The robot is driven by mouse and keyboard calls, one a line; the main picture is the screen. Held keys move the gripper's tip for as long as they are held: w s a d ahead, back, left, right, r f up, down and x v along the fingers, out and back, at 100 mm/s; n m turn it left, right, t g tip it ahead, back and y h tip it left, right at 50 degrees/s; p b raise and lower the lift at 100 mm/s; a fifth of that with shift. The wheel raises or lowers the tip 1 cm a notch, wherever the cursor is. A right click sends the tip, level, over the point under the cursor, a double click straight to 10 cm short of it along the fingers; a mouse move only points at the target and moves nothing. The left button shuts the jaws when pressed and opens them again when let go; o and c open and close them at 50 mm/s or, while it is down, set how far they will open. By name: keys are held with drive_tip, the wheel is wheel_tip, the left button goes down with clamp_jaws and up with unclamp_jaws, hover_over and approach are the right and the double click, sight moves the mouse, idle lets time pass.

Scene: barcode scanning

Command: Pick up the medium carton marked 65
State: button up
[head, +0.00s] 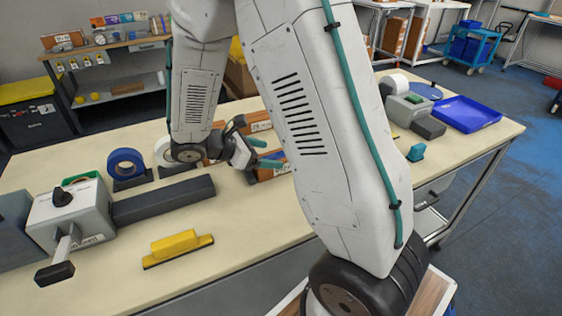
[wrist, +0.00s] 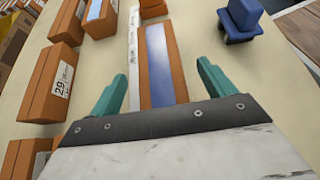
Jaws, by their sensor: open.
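In the wrist view an orange-brown carton (wrist: 175,68) with a pale blue strip along its top lies ahead of and between the two teal fingers of my gripper (wrist: 162,72). My gripper is open, and I cannot tell how far above the carton it is. No number shows on that carton, and I cannot read 65 on any carton. A carton marked 29 (wrist: 50,82) lies to the left. In the head view my gripper (head: 272,153) is over the table among partly hidden cartons (head: 262,126).
Several more cartons (wrist: 98,15) lie left and at the back in the wrist view. A blue object (wrist: 240,18) stands at right. In the head view a blue tape roll (head: 126,162), a yellow block (head: 176,246) and a blue tray (head: 468,113) are on the table (head: 110,270).

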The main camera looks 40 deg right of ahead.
sight(280, 155)
drive_tip(key=shift+x, duration=2)
drive_tip(key=shift+w, duration=0.1)
drive_tip(key=c, duration=1.3)
drive_tip(key=shift+r, duration=0.1)
